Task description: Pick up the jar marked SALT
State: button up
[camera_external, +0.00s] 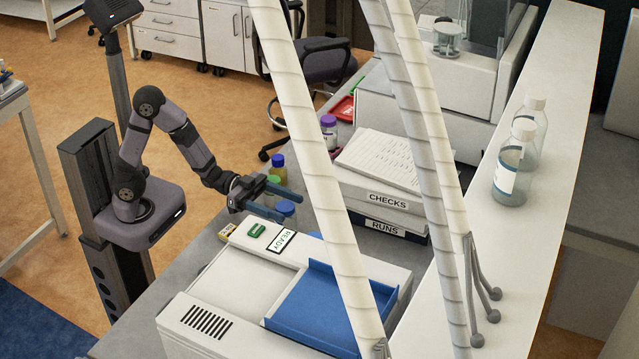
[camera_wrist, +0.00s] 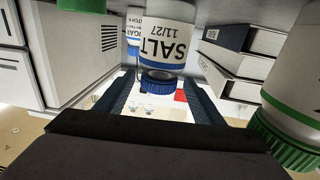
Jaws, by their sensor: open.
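The jar marked SALT (camera_wrist: 168,38) is white-labelled with a blue cap and appears inverted in the wrist view. It lies ahead of my gripper (camera_wrist: 160,85), between the lines of its two fingers. My gripper is open and empty. I cannot tell how far the jar reaches between the fingers.
A green-capped jar (camera_wrist: 290,110) stands close on the right in the wrist view. Another jar (camera_wrist: 133,34), its label partly hidden, is behind SALT.

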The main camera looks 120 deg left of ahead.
aim_at(292, 210)
jog(key=shift+w+d+p, duration=0.15)
jog(key=shift+w+p, duration=0.2)
jog(key=shift+w, duration=0.95)
jog(key=shift+w+d+p, duration=0.15)
jog(key=shift+w+p, duration=0.2)
jog(key=shift+w, duration=0.9)
jog(key=shift+c, duration=0.2)
grip_shut()
